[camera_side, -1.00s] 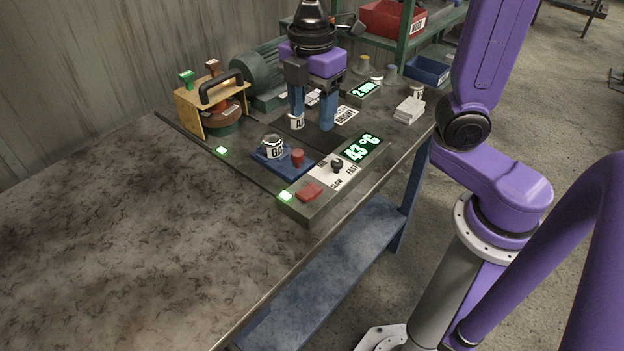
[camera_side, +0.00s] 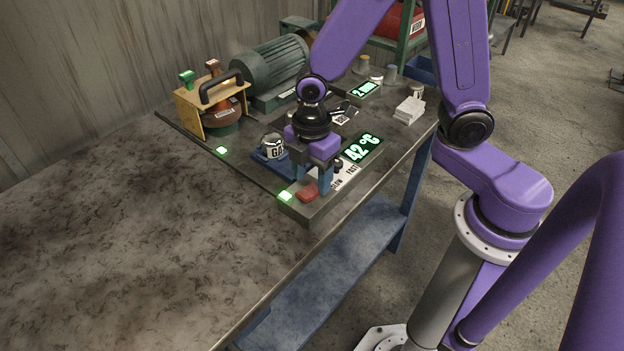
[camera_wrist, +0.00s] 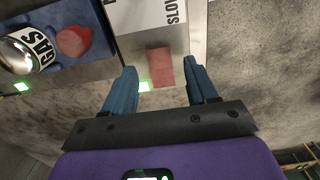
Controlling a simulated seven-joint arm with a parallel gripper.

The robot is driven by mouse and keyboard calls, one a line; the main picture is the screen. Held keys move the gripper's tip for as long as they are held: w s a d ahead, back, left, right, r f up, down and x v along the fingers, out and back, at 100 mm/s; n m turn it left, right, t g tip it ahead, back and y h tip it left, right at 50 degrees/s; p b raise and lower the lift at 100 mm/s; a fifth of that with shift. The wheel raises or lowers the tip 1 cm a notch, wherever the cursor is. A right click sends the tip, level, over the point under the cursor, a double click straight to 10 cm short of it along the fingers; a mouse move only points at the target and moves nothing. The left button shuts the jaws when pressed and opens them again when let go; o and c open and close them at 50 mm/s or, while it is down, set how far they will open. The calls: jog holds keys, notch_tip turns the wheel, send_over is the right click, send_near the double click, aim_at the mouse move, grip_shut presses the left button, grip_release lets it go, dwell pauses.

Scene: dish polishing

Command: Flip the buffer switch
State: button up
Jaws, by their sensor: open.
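A red rocker switch (camera_side: 307,193) sits at the front end of the grey control panel (camera_side: 318,211), beside a green light (camera_side: 285,196). In the wrist view the red switch (camera_wrist: 160,67) lies between and just beyond my two fingertips. I take it to be the buffer switch; no label on it is readable. My gripper (camera_side: 312,186) is over that end of the panel, pointing down, with blue fingers apart and nothing between them that it holds. The wrist view shows the fingers (camera_wrist: 163,78) spread wide. Whether a finger touches the panel I cannot tell.
A blue tray (camera_side: 262,160) with a GAS can (camera_side: 272,146) and a red knob-like piece (camera_wrist: 72,41) is close to my gripper. A display (camera_side: 363,147) reads 42 °C. A green motor (camera_side: 268,72) and a yellow panel with a handle (camera_side: 212,105) stand behind. The left bench is clear.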

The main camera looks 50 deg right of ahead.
jog(key=shift+f, duration=0.95)
jog(key=c, duration=1.1)
jog(key=shift+o, duration=0.2)
jog(key=shift+a+h, duration=0.3)
jog(key=shift+h, duration=0.5)
jog(key=shift+a+r+h, duration=0.1)
jog(key=shift+a+h, duration=0.05)
jog(key=shift+h, duration=0.5)
jog(key=shift+a+r+h, duration=0.1)
jog(key=shift+a+h, duration=0.05)
jog(key=shift+h, duration=0.5)
jog(key=o, duration=1.1)
jog(key=shift+c, duration=0.2)
